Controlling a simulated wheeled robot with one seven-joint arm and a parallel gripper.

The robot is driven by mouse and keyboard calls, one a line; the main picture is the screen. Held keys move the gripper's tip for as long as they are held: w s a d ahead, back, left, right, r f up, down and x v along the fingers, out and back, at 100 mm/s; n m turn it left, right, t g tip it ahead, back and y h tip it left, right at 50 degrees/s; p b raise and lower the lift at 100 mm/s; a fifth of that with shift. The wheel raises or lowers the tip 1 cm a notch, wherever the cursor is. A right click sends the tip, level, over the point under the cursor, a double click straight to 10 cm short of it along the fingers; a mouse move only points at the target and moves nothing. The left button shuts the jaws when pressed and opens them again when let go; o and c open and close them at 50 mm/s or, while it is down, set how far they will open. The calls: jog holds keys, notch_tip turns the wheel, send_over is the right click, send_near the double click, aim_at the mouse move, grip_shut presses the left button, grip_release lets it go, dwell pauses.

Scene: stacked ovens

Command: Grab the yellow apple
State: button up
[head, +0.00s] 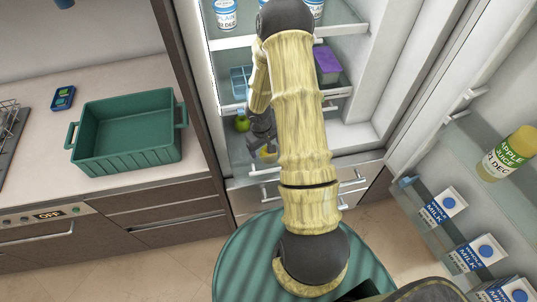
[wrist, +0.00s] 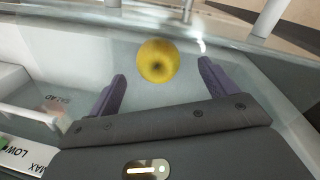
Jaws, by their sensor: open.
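The yellow apple (wrist: 158,61) sits on a glass fridge shelf (wrist: 265,85) in the wrist view, just beyond and between my gripper's fingertips. My gripper (wrist: 162,72) is open, with its two purple fingers spread to the left and right of the apple and no visible contact. In the head view my gripper (head: 262,143) reaches into the lower part of the open fridge (head: 350,137).
A green fruit (head: 242,122) stands on the shelf left of my gripper. A blue container (head: 240,82) and a purple-topped box (head: 327,64) sit above. The open fridge door (head: 440,160) holds milk cartons and apple juice. A green crate (head: 128,132) stands on the left counter.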

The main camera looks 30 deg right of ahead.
jog(key=shift+f, duration=0.3)
jog(key=shift+w+d+f, duration=0.1)
jog(key=shift+d+f, duration=0.1)
jog(key=shift+f, duration=0.65)
jog(key=shift+d+f, duration=0.2)
jog(key=shift+f, duration=0.7)
jog(key=shift+w+d+f, duration=0.1)
jog(key=shift+d+f, duration=0.1)
jog(key=shift+f, duration=0.65)
jog(key=c, duration=1.1)
jog(key=shift+c, duration=0.2)
jog(key=shift+r, duration=0.15)
notch_tip(320, 180, up, 10)
jog(key=shift+f+p, duration=0.1)
jog(key=shift+p, duration=0.6)
